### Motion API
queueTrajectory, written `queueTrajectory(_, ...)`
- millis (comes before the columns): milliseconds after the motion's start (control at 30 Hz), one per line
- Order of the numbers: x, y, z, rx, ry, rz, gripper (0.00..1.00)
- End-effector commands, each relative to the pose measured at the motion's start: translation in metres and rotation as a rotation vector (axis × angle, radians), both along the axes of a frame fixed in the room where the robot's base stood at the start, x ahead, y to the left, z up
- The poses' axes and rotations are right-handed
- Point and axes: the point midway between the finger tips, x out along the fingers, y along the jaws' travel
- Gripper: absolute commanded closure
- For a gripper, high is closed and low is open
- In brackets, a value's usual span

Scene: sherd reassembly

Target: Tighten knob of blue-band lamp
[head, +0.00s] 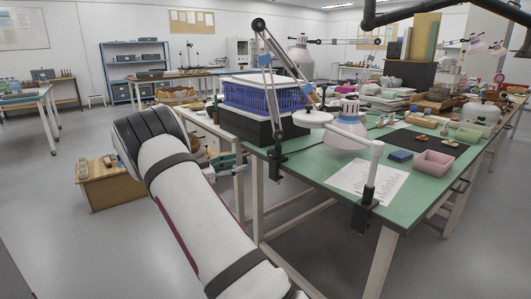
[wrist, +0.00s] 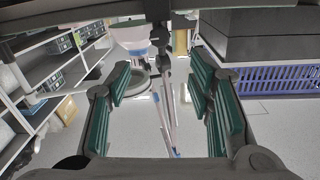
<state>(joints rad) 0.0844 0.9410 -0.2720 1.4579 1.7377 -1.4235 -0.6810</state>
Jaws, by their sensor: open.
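In the head view, a lamp (head: 349,133) with a pale pinkish shade and a bluish band near its top hangs over the near part of the green table. Its white arm runs to a post (head: 374,172) clamped at the table's front edge. My gripper (head: 226,163) is off the table's left side, partly hidden by my arm. In the wrist view my gripper (wrist: 165,110) is open, with thin lamp rods (wrist: 164,118) showing between its green-padded fingers.
A blue crate (head: 255,97) on a black box stands at the table's left edge, close to my gripper. A wooden cabinet (head: 115,190) stands left of my arm. The floor in front is clear.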

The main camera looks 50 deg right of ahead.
Motion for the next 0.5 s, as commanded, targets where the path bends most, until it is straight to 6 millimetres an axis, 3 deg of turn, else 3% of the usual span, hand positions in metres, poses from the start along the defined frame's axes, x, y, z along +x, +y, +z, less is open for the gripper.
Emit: queueTrajectory(500, -0.026, -0.092, -0.002, -0.004, -0.002, -0.004, 0.52)
